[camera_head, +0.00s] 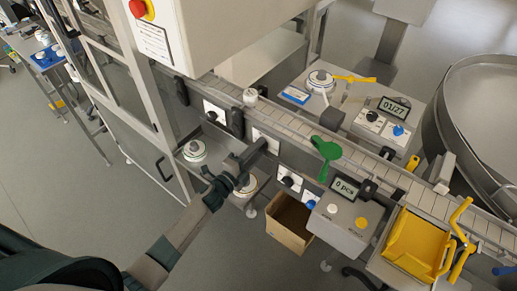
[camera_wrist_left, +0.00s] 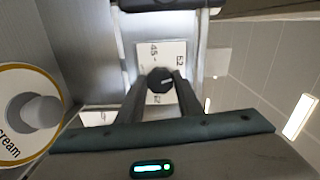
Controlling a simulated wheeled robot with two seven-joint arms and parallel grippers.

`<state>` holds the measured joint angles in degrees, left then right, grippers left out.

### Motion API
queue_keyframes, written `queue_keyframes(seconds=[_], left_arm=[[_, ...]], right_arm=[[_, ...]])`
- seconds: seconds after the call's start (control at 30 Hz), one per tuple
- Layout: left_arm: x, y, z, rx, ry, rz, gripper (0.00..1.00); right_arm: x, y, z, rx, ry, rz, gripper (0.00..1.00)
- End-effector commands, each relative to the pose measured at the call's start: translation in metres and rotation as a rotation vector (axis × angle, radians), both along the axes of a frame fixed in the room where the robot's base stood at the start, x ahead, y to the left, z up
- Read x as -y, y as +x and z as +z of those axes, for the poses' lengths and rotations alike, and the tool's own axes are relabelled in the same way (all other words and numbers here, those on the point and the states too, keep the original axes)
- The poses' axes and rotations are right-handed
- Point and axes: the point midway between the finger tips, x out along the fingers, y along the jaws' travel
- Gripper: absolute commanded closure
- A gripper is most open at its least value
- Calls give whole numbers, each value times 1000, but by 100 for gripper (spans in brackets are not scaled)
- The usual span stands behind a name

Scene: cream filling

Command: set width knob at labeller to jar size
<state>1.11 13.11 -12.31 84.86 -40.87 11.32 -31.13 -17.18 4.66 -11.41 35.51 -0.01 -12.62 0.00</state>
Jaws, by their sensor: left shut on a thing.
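The width knob (camera_wrist_left: 160,80) is a round black knob with a white pointer line, on a white scale plate (camera_wrist_left: 176,52) in the left wrist view. Printed numbers on the plate include 45 and 52; another, below the knob, is partly hidden. The pointer line points to the right in that view. My left gripper (camera_wrist_left: 161,88) is shut on the knob, one finger on each side. In the head view my left gripper (camera_head: 262,147) reaches the conveyor's front side, and its fingers hide the knob; part of the white plate (camera_head: 273,145) shows beside them. My right gripper is not in view.
A conveyor (camera_head: 330,140) runs diagonally, with a green paddle-shaped part (camera_head: 326,149) at its side. A display box reading 0 pcs (camera_head: 345,188), a cardboard box (camera_head: 288,222) and a yellow tray (camera_head: 415,243) stand to the right.

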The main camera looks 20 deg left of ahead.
Motion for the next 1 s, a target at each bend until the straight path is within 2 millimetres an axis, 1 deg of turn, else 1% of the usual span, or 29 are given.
queue_keyframes(seconds=[0.4, 0.43, 0.5, 0.83, 1.0], left_arm=[[-1, 0, -1, -6, -10, 2, 90], [-1, 0, -1, -7, -9, 2, 65], [-1, 0, -1, -6, -10, 1, 50], [-1, -1, -1, -5, -10, 1, 50], [-3, -7, -1, -4, -9, 1, 50]], right_arm=[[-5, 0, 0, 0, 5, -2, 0], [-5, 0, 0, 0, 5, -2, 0], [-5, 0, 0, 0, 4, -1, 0], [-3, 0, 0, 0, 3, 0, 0], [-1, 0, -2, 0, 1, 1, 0]])
